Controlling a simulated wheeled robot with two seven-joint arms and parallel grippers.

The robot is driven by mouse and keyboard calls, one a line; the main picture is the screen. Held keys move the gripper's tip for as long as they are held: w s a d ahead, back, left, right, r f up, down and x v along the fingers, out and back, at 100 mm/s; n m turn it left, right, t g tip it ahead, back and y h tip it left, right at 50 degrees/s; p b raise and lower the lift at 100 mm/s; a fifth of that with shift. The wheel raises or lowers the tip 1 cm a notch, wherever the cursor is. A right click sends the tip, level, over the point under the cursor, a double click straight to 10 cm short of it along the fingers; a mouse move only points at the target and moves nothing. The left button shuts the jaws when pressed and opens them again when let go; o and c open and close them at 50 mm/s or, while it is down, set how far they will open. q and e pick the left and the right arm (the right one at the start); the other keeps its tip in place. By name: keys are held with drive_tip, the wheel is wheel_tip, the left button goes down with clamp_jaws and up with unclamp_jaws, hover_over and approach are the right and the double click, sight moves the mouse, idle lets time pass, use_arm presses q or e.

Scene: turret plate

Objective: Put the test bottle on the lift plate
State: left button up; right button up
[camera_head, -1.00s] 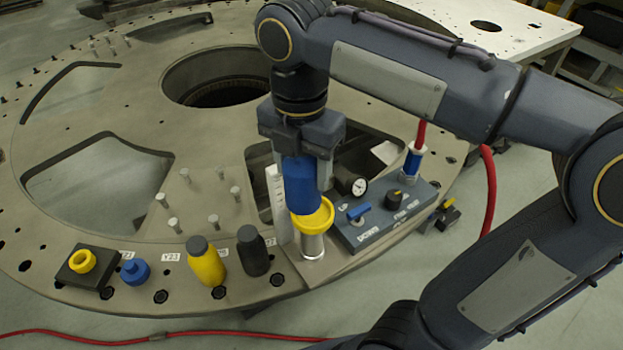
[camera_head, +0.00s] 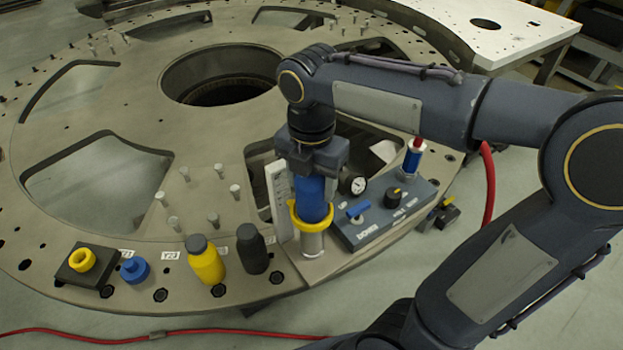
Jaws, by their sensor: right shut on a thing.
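The test bottle (camera_head: 311,199) is a blue cylinder, upright, with its lower end inside a yellow ring (camera_head: 311,229) on top of a silver lift post (camera_head: 313,246). The ring hides the bottle's base, so I cannot tell whether it rests on the plate. My right gripper (camera_head: 313,176) points down and is shut on the upper part of the blue bottle. My left gripper is not in view.
A grey control box (camera_head: 383,215) with a blue lever, black knob and gauge stands right of the post. A white scale (camera_head: 277,197) stands left. A black bottle (camera_head: 252,250), yellow bottle (camera_head: 205,260), blue piece (camera_head: 135,270) and yellow ring on a black block (camera_head: 82,261) line the turret's front edge.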

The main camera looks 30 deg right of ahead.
drive_tip(key=o, duration=1)
drive_tip(key=shift+f, duration=0.15)
drive_tip(key=shift+o, duration=0.2)
wheel_tip(320, 180, up, 12)
drive_tip(key=shift+r+p, duration=0.2)
drive_tip(key=shift+p, duration=0.25)
